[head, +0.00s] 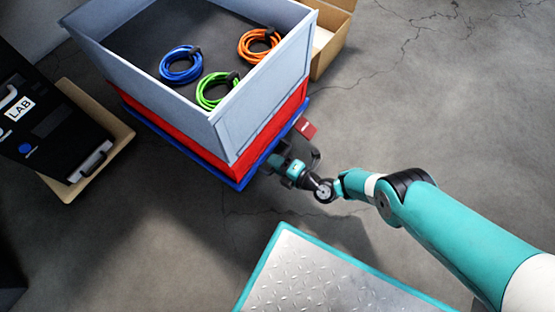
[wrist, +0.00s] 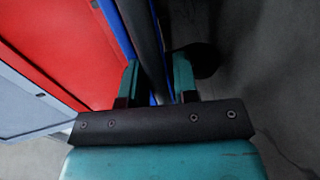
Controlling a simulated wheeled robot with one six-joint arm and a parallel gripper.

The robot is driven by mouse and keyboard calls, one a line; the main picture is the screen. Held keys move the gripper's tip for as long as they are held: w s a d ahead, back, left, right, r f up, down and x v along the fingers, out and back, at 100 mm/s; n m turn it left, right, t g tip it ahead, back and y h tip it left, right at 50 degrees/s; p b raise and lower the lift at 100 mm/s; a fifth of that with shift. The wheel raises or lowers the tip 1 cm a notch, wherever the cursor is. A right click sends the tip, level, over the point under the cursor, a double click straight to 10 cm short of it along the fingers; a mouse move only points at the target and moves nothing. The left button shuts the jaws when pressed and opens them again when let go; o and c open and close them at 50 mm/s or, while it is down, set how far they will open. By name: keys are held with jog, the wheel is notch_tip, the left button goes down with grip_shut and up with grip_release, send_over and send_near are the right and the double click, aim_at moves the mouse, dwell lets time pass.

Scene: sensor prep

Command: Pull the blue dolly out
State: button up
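The blue dolly (head: 226,180) shows as a blue rim under a red crate (head: 200,151), which carries a grey bin (head: 262,110). Its blue edge also shows in the wrist view (wrist: 118,30). A dark bar (wrist: 149,50), which looks like the dolly's handle, runs between my gripper's two teal fingers in the wrist view. My gripper (wrist: 157,75) is open around this bar, with narrow gaps on both sides. In the head view my gripper (head: 287,168) is at the dolly's right side, partly hiding the handle (head: 317,157). The dolly's wheels are hidden.
Blue (head: 181,65), green (head: 215,92) and orange (head: 259,46) cable coils lie in the bin. A black LAB case (head: 50,125) on a tan base (head: 118,130) stands close at left. A cardboard box (head: 330,38) is behind. Floor at right is clear.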

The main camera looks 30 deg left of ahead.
jog(key=shift+o, duration=0.8)
jog(key=shift+w, duration=0.2)
jog(key=shift+r, duration=0.1)
jog(key=shift+w+d+r, duration=0.1)
jog(key=shift+d, duration=0.15)
jog(key=p+v, duration=0.9)
jog(key=v, duration=0.8)
jog(key=shift+s, duration=0.2)
